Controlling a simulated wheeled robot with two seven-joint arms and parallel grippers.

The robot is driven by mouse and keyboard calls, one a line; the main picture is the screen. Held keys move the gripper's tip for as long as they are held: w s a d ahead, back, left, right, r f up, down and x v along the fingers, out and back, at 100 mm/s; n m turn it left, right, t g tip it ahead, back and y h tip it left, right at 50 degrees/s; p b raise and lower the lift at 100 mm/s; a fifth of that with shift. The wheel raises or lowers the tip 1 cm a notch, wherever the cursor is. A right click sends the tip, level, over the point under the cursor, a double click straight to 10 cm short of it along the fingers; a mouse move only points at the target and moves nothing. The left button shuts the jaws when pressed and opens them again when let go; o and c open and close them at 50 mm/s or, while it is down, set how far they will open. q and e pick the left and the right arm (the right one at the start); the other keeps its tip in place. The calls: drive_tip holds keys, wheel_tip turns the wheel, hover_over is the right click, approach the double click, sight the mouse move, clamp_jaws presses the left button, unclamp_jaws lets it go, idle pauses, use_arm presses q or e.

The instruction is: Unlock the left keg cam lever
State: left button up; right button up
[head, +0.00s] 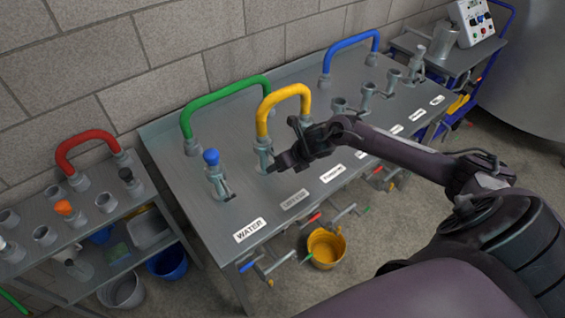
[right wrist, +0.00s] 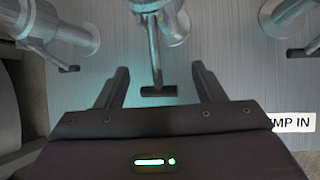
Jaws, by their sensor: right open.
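The cam lever (right wrist: 155,55) is a grey bar with a dark crossbar at its end. In the right wrist view it points straight toward my right gripper (right wrist: 160,85), whose fingers are open on both sides of it, apart from it. In the head view the right gripper (head: 276,166) is low over the panel table, beside the coupling (head: 263,147) under the yellow hose (head: 283,92). The lever there is mostly hidden by the gripper. A pale label (head: 295,199) lies in front of this coupling; its text is too small to read surely. The left gripper is out of view.
The panel table (head: 205,175) carries a row of couplings, a blue-capped one (head: 212,160) at left, and green (head: 225,90) and blue (head: 350,42) hoses. A shelf with a red hose (head: 88,142) stands left. A yellow bucket (head: 325,247) is on the floor.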

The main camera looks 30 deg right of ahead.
drive_tip(key=b+v, duration=0.1)
drive_tip(key=v, duration=0.6)
drive_tip(key=shift+s+r+b, duration=0.2)
drive_tip(key=shift+r+b, duration=0.1)
drive_tip(key=shift+r, duration=0.05)
drive_tip(key=shift+d, duration=0.1)
